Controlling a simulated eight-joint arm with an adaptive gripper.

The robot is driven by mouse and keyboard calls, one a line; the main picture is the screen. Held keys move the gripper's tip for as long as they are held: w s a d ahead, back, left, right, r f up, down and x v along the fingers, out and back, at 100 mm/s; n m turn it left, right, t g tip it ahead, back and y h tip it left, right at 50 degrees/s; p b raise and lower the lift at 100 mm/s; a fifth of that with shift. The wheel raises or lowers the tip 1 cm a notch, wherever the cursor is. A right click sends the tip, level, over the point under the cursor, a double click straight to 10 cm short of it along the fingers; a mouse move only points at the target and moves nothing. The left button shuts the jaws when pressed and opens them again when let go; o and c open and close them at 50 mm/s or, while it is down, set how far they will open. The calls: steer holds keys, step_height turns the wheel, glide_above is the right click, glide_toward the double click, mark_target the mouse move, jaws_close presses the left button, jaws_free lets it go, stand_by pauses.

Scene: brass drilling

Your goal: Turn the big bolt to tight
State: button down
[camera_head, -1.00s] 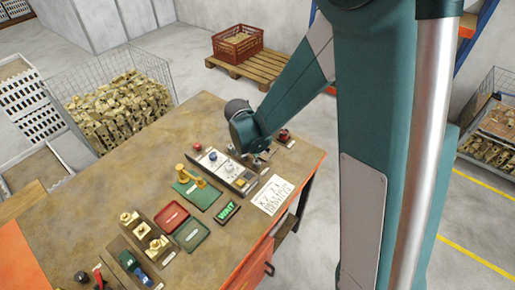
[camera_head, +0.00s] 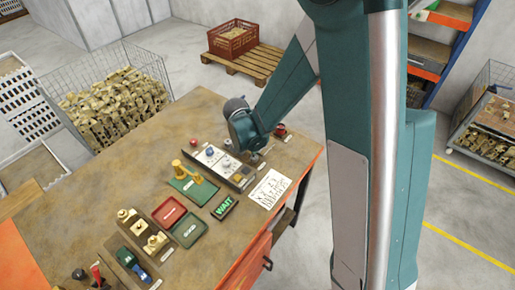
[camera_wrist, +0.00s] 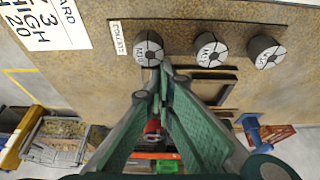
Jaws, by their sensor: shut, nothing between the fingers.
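I cannot pick out the big bolt for certain in either view. Yellow brass parts (camera_head: 197,178) stand on a green mat (camera_head: 207,194), and more brass parts (camera_head: 151,243) sit on a brown block to the front left. My gripper (camera_head: 254,157) is low at the far right end of the table, partly hidden by its own wrist. In the wrist view my gripper (camera_wrist: 155,72) is shut and empty. Its tips are close to a grey slotted cylinder (camera_wrist: 148,49); I cannot tell whether they touch. Two similar cylinders (camera_wrist: 208,50) stand beside it.
A grey panel with knobs (camera_head: 222,165) lies left of my gripper. A red tray (camera_head: 168,212), a green tray (camera_head: 188,231), a WAIT sign (camera_head: 223,207) and a printed sheet (camera_head: 270,189) lie nearer. The table's left part (camera_head: 110,185) is mostly clear.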

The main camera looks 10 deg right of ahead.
steer(key=shift+w+d+m+b, duration=0.1)
steer(key=shift+w+m+b, duration=0.35)
steer(key=shift+m, duration=0.25)
steer(key=shift+w+g, duration=0.1)
steer(key=shift+g, duration=0.2)
steer(key=m, duration=0.2)
steer(key=w+m+g+b, duration=0.1)
steer(key=m, duration=0.1)
steer(key=w+m+h+b, duration=0.1)
steer(key=m, duration=0.1)
steer(key=shift+g, duration=0.4)
steer(key=shift+w+b, duration=0.25)
steer(key=shift+b, duration=0.25)
steer(key=shift+a, duration=0.2)
steer(key=shift+a, duration=0.2)
steer(key=shift+s+d, duration=0.1)
stand_by(0.4)
